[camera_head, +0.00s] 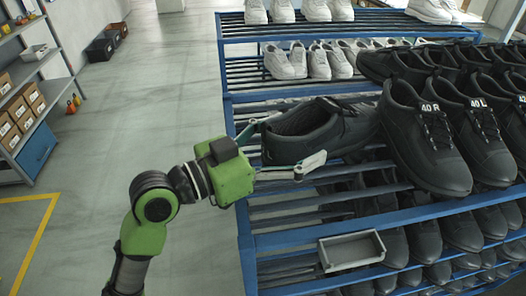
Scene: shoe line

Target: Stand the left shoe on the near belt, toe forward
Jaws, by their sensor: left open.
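A black shoe (345,135) lies across the blue slatted rack, its collar toward my left gripper and its front end to the right, close beside the large shoe marked 40 R (422,140). A shoe marked 40 L (482,128) stands right of that one. My left gripper (288,140) is open, with one finger on the far side and one on the near side of the first shoe's heel end. I cannot tell whether the fingers touch it. Any mark on this shoe is not visible. No belt is recognisable, and my right gripper is out of view.
The blue rack (245,240) has several levels. White shoes (310,62) stand on its farther part, and more black shoes fill its right and lower levels. A small grey tray (352,250) sits at the near edge. A shelf with boxes stands at left; the floor between is clear.

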